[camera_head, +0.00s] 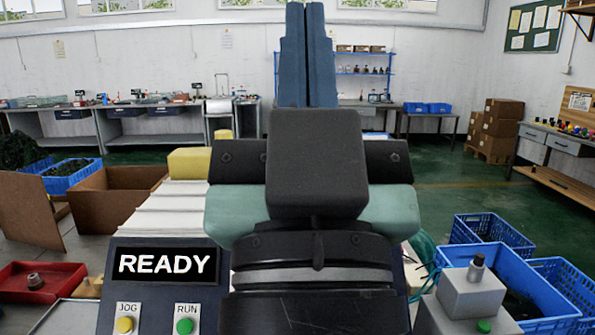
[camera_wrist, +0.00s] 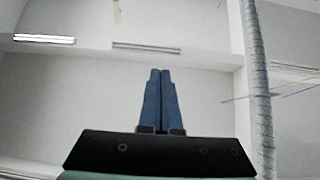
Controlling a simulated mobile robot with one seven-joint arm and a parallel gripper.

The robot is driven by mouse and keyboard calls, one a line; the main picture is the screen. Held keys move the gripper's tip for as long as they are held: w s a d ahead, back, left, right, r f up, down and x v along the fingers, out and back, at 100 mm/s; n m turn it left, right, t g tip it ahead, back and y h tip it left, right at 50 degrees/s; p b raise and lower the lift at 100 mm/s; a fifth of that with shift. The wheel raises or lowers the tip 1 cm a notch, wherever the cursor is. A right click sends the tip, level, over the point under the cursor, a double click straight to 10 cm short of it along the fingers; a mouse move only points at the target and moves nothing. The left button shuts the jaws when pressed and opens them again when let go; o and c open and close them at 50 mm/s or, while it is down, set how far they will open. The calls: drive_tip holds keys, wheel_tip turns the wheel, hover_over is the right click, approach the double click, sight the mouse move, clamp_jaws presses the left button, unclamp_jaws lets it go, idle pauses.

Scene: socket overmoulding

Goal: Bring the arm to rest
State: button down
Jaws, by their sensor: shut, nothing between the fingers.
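My gripper (camera_head: 306,12) stands in the middle of the head view, its two blue fingers pointing up and pressed together. In the wrist view the blue fingers of my gripper (camera_wrist: 160,75) also meet, with nothing between them. The gripper touches nothing that I can see. My wrist and gripper body hide the middle of the machine behind them.
A panel reading READY (camera_head: 167,264) with a yellow and a green button is at lower left. A red tray (camera_head: 62,290) holds a small part. An open cardboard box (camera_head: 100,208) stands at left, blue crates (camera_head: 572,290) at right. Green floor (camera_head: 450,175) is clear farther back.

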wheel_tip(320, 180, up, 14)
drive_tip(key=s+p, duration=0.1)
drive_tip(key=p, duration=1.1)
drive_tip(key=shift+a+t, duration=0.25)
drive_tip(key=shift+t, duration=0.05)
drive_tip(key=shift+f, duration=0.1)
